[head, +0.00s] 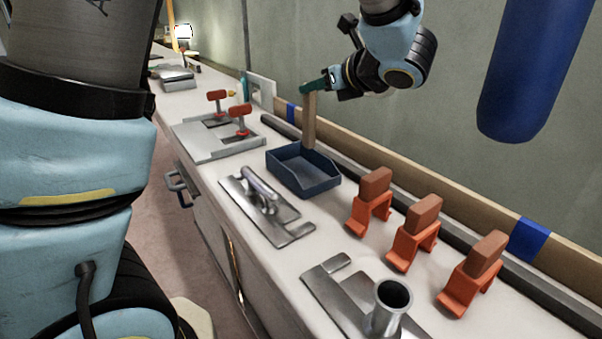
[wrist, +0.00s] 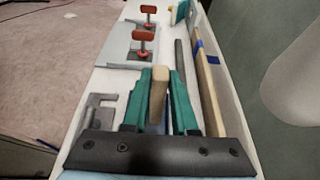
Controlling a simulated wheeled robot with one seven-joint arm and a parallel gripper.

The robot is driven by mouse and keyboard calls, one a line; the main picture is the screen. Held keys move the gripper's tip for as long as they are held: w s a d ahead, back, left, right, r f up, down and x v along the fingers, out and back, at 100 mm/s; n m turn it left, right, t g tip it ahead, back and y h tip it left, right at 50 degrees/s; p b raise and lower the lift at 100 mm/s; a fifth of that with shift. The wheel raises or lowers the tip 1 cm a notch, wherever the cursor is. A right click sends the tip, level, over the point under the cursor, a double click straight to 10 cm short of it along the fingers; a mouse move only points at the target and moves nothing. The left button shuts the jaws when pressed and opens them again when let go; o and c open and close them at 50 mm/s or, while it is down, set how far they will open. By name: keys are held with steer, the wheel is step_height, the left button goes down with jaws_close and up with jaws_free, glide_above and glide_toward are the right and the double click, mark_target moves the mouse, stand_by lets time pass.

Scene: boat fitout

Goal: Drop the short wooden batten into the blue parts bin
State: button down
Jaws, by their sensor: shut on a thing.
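The short wooden batten (head: 309,122) hangs upright from my gripper (head: 311,86), which is shut on its upper end. Its lower end shows against the inside of the blue parts bin (head: 318,186), near the far wall; I cannot tell whether it touches the bin. The bin stands on the bench and looks otherwise empty. In the wrist view, the batten's end (wrist: 158,82) is between the two teal fingers of my gripper (wrist: 157,100). The bin is mostly hidden behind the gripper there.
Grey plates with red-handled clamps (head: 217,139) lie beyond the bin. A metal trowel-like tool (head: 262,203) lies in front of it. Several orange holders with brown blocks (head: 370,203) stand to its right. A wooden rail (head: 462,208) runs along the wall; a blue cylinder (head: 530,70) hangs at upper right.

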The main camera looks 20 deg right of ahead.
mark_target(313, 106)
steer(key=shift+f+b, duration=0.75)
steer(key=shift+f, duration=1.4)
steer(key=c, duration=0.6)
jaws_free()
steer(key=v, duration=1)
steer(key=shift+s+r+b, duration=0.2)
steer(key=shift+s+b, duration=0.1)
steer(key=shift+s, duration=0.05)
steer(key=shift+w, duration=0.1)
